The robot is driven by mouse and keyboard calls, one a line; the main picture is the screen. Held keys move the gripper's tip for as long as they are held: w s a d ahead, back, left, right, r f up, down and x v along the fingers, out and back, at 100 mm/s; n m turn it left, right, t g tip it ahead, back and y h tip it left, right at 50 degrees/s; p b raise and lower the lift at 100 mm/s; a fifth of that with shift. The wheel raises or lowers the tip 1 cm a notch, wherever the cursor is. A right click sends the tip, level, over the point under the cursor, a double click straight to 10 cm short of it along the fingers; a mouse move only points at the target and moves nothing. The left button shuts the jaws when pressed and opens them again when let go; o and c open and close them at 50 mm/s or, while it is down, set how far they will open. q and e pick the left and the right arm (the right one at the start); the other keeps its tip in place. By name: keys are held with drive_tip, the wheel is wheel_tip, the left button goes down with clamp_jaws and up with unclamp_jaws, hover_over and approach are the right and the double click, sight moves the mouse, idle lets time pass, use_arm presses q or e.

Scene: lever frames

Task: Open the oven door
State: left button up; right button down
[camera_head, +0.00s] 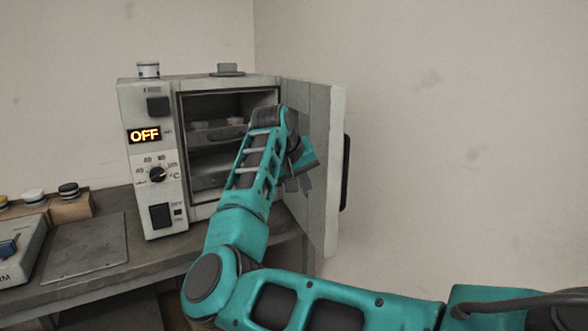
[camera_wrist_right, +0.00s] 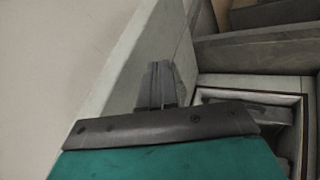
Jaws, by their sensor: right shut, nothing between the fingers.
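The oven (camera_head: 228,84) stands on the bench with its display reading OFF. Its door (camera_head: 330,170) is swung wide open on the right-hand side, with a dark handle (camera_head: 345,172) on its outer face. My right gripper (camera_head: 298,184) is at the inner side of the door, in front of the open chamber. In the right wrist view the gripper's fingers (camera_wrist_right: 157,85) are together and empty, close to the door's inner face (camera_wrist_right: 155,45). Whether they touch the door I cannot tell. My left gripper is not in view.
The oven chamber (camera_head: 205,160) holds shelves with some items, partly hidden by my right arm. A flat plate (camera_head: 85,248) lies on the bench (camera_head: 160,262) left of the oven. Several lidded jars and a device (camera_head: 18,255) stand farther left. A wall is behind; room right of the door is clear.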

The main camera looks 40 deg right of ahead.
sight(340, 177)
drive_tip(key=shift+s+d+r, duration=0.1)
drive_tip(key=shift+s+d, duration=0.25)
drive_tip(key=shift+d, duration=0.35)
drive_tip(key=shift+s+d+r, duration=0.1)
drive_tip(key=shift+s+d, duration=0.2)
drive_tip(key=shift+d, duration=0.4)
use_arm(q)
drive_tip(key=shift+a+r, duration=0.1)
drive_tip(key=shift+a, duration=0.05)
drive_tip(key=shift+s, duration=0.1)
use_arm(e)
drive_tip(key=shift+s+d+f+b, duration=0.1)
drive_tip(key=shift+s+d+b, duration=0.1)
drive_tip(key=shift+d+b, duration=0.15)
drive_tip(key=shift+n+t, duration=0.3)
drive_tip(key=shift+n, duration=0.1)
drive_tip(key=d, duration=0.1)
drive_tip(key=s+d+b, duration=0.1)
drive_tip(key=d+b, duration=0.1)
drive_tip(key=shift+s+d, duration=0.55)
drive_tip(key=shift+d, duration=0.25)
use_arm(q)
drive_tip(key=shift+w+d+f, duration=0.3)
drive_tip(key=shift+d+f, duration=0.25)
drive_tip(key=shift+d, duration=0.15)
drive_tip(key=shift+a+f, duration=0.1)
use_arm(e)
drive_tip(key=shift+a, duration=0.1)
